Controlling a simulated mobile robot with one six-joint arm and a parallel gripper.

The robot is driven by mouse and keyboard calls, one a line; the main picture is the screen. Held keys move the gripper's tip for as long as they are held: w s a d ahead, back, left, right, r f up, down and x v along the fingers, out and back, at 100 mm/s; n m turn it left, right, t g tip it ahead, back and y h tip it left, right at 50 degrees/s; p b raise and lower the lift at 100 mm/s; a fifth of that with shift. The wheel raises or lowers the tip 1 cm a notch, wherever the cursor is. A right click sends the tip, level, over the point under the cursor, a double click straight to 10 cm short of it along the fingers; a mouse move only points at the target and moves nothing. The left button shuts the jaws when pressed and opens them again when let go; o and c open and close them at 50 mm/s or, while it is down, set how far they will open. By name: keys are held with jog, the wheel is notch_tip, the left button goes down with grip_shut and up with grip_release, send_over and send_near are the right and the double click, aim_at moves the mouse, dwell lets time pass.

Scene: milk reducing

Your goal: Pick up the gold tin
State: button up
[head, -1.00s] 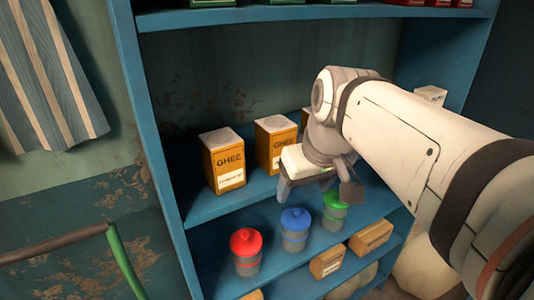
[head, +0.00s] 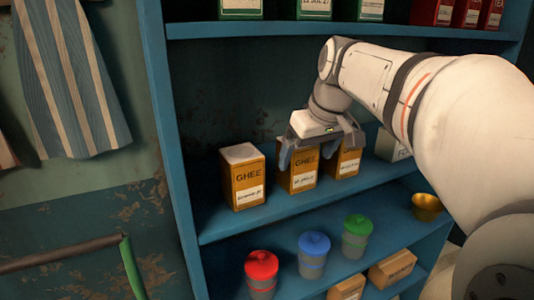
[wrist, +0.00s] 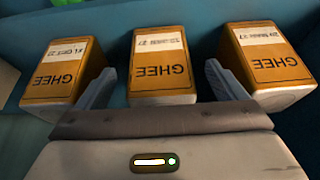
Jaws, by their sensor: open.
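Three gold tins marked GHEE stand in a row on the middle blue shelf: the left tin (head: 241,180), the middle tin (head: 297,180) and the right tin (head: 346,163). My gripper (head: 308,153) is open and empty at the upper part of the middle tin. In the wrist view the fingers of my gripper (wrist: 160,72) point to either side of the middle tin (wrist: 160,88), with the left tin (wrist: 62,80) and right tin (wrist: 266,60) outside them. I cannot tell how far the fingers reach along its sides.
A white carton (head: 392,146) stands right of the tins. Tins stand on the shelf above.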

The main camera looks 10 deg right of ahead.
jog(key=w, duration=0.1)
jog(key=w+a+p, duration=0.1)
jog(key=shift+w+r, duration=0.1)
jog(key=shift+w, duration=0.3)
jog(key=x, duration=0.2)
jog(key=shift+w+f, duration=0.25)
jog(key=shift+f, duration=0.05)
jog(key=shift+w+a+f, duration=0.1)
jog(key=shift+f, duration=0.25)
jog(key=shift+r, duration=0.1)
jog(key=c, duration=1.4)
jog(key=shift+c, duration=0.2)
